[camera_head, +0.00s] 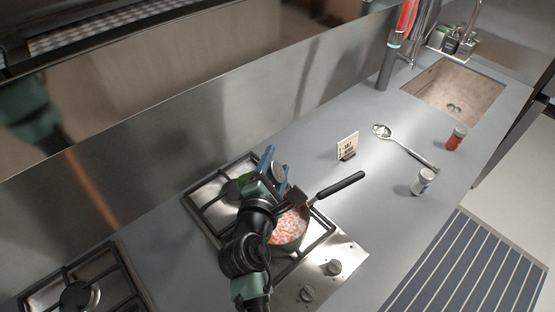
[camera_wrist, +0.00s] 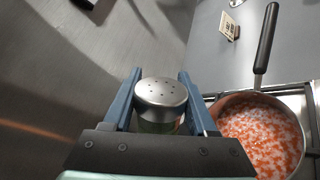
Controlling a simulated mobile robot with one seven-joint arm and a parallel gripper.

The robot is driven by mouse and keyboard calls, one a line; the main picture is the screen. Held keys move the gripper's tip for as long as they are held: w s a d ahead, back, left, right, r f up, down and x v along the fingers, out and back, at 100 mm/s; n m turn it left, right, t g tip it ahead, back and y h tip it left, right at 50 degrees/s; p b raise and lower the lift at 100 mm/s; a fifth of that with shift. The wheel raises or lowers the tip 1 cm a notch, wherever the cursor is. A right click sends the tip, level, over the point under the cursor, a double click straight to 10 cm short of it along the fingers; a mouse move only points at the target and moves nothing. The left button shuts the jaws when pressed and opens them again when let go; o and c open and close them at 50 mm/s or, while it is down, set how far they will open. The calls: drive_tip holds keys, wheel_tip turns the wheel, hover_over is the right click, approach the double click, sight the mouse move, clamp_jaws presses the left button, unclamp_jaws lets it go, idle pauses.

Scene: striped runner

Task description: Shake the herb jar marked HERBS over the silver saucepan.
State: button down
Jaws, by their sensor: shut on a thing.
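My gripper (camera_head: 266,174) is shut on a jar with a perforated silver lid (camera_head: 279,172). In the wrist view the jar (camera_wrist: 160,96) sits between the blue fingers, its lid holes towards the camera and a bit of green showing below. No label shows on it. In the head view the jar looks tilted, but its body is mostly hidden. The silver saucepan (camera_head: 302,244) stands on the hob, with orange and white food inside and its black handle pointing up-right. The jar is above the hob, at the pan's upper left. In the wrist view the pan (camera_wrist: 226,99) is right of the gripper.
A red-filled shaker (camera_head: 456,139) and a white-filled shaker (camera_head: 423,181) stand on the counter at right. A steel wall (camera_head: 190,130) runs behind the hob.

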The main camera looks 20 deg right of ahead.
wheel_tip(320, 180, down, 2)
drive_tip(key=shift+m+y+b, duration=0.3)
drive_tip(key=shift+m+b, duration=0.1)
drive_tip(key=shift+b, duration=0.1)
drive_tip(key=shift+w+a+f+m+t+y+b, duration=0.2)
drive_tip(key=shift+m+y, duration=0.35)
drive_tip(key=shift+m, duration=0.8)
drive_tip(key=shift+s+a+f+m+t+y+b, duration=0.1)
drive_tip(key=shift+f+m+t+y+b, duration=0.3)
drive_tip(key=shift+m, duration=0.9)
drive_tip(key=shift+w+a+f+m+t+y+b, duration=0.15)
drive_tip(key=shift+m+y, duration=0.5)
drive_tip(key=shift+m, duration=0.7)
drive_tip(key=shift+r, duration=0.1)
drive_tip(key=shift+s+d+r+n+g+h+p, duration=0.15)
drive_tip(key=shift+r+n+g+h+p, duration=0.3)
drive_tip(key=shift+n, duration=0.95)
drive_tip(key=shift+d+r+n+g+h+p, duration=0.1)
drive_tip(key=shift+n+h+p, duration=0.6)
drive_tip(key=shift+n, duration=0.7)
drive_tip(key=shift+s+d+r+n+g+h+p, duration=0.1)
drive_tip(key=shift+d+r+n+g+h+p, duration=0.3)
drive_tip(key=shift+n, duration=1)
drive_tip(key=shift+a+f, duration=0.1)
drive_tip(key=shift+a, duration=0.15)
